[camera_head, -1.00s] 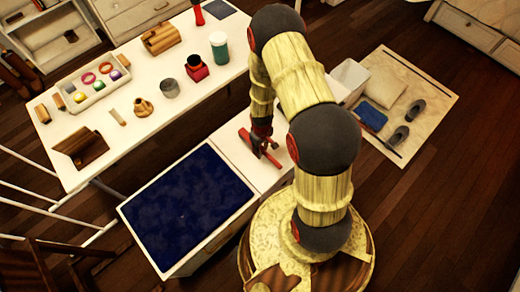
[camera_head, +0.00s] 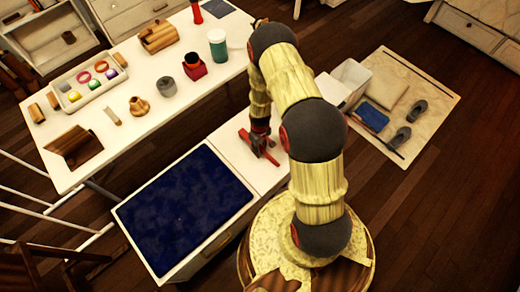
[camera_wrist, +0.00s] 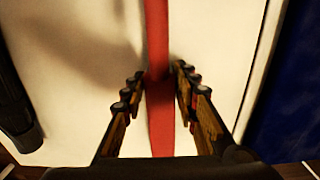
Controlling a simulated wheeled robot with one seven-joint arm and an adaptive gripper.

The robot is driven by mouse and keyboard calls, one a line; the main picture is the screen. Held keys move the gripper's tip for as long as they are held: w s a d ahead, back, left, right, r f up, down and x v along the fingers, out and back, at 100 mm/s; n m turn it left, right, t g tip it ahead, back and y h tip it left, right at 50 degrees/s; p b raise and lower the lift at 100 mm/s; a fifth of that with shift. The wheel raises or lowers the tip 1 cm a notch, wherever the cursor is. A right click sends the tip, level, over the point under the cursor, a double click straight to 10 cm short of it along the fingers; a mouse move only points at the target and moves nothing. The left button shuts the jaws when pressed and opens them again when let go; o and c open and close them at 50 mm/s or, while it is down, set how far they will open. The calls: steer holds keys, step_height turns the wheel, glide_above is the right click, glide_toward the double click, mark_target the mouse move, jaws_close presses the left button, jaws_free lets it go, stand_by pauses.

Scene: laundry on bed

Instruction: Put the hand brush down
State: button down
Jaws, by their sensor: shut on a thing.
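The hand brush shows as a red bar (camera_head: 244,134) over the white top beside the dark blue panel. My gripper (camera_head: 262,143) is shut on it. In the wrist view the red bar (camera_wrist: 157,40) runs lengthwise between the two fingers of my gripper (camera_wrist: 158,85). The white top (camera_wrist: 80,60) lies under it. I cannot tell whether the brush touches that top or hangs just above it. My fingers and arm hide part of the brush, and its bristles cannot be made out.
The dark blue panel (camera_head: 185,210) lies left of the brush. The long white table (camera_head: 110,150) behind holds a tray of coloured rings (camera_head: 88,85), a red pot (camera_head: 194,70), a teal jar (camera_head: 217,45) and wooden pieces. A mat (camera_head: 425,85) with slippers lies on the floor at right.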

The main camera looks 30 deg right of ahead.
steer(key=shift+f, duration=0.15)
steer(key=c, duration=1.4)
jaws_free()
